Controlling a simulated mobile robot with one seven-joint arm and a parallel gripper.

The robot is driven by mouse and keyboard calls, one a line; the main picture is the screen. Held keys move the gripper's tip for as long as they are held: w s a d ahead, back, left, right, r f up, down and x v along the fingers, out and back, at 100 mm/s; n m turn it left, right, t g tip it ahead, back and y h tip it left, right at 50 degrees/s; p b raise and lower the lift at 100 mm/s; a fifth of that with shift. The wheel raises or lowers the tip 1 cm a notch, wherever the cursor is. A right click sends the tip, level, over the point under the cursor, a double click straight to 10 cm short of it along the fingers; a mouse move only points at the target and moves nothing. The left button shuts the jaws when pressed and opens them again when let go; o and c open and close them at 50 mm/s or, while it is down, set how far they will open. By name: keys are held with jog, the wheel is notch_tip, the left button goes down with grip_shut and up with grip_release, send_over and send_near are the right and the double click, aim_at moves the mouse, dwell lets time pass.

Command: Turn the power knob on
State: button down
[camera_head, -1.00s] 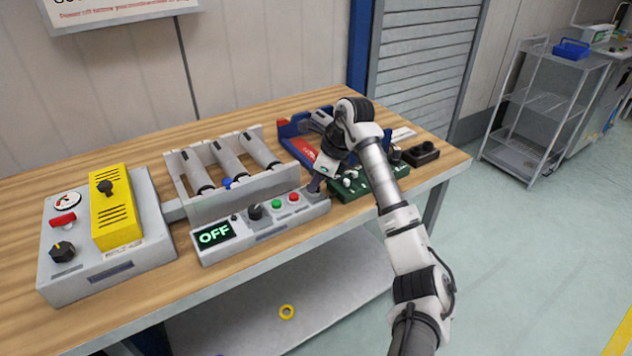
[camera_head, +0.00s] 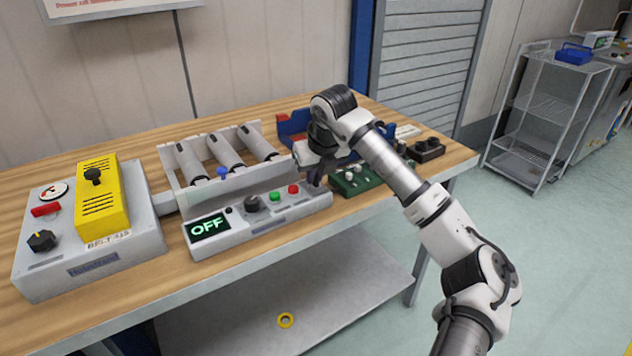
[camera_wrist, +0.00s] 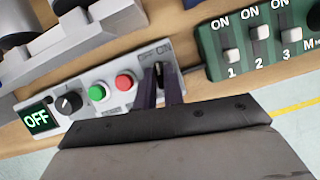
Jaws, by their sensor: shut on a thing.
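The grey control box (camera_head: 262,228) has a display (camera_head: 210,228) reading OFF. A black knob (camera_head: 252,204) sits beside the display, then a green button (camera_head: 275,195) and a red button (camera_head: 293,188). The knob also shows in the wrist view (camera_wrist: 69,103), apart from my fingers. My gripper (camera_head: 315,181) is at the right end of this box, past the red button. In the wrist view my gripper (camera_wrist: 160,92) points down there, its fingers close together on a small dark control, mostly hidden between them.
A grey box with a yellow cover (camera_head: 104,205) and its own black knob (camera_head: 41,240) stands at the left. A rack of cylinders (camera_head: 225,158) is behind the control box. A green switch board (camera_head: 365,182) is close on the right. A yellow ring (camera_head: 286,320) lies on the lower shelf.

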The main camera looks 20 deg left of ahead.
jog(key=m+h+b, duration=0.1)
jog(key=m+b, duration=0.1)
jog(key=m+t+b, duration=0.1)
jog(key=m+b, duration=0.1)
jog(key=m, duration=0.1)
jog(key=shift+a+f+h, duration=0.1)
jog(key=shift+h, duration=0.3)
jog(key=shift+m+h+b, duration=0.4)
jog(key=shift+m+b, duration=0.25)
jog(key=shift+m, duration=0.55)
jog(key=c, duration=1.5)
grip_release()
jog(key=shift+s, duration=0.1)
jog(key=b+v, duration=0.1)
jog(key=v, duration=1.3)
jog(key=shift+a, duration=0.15)
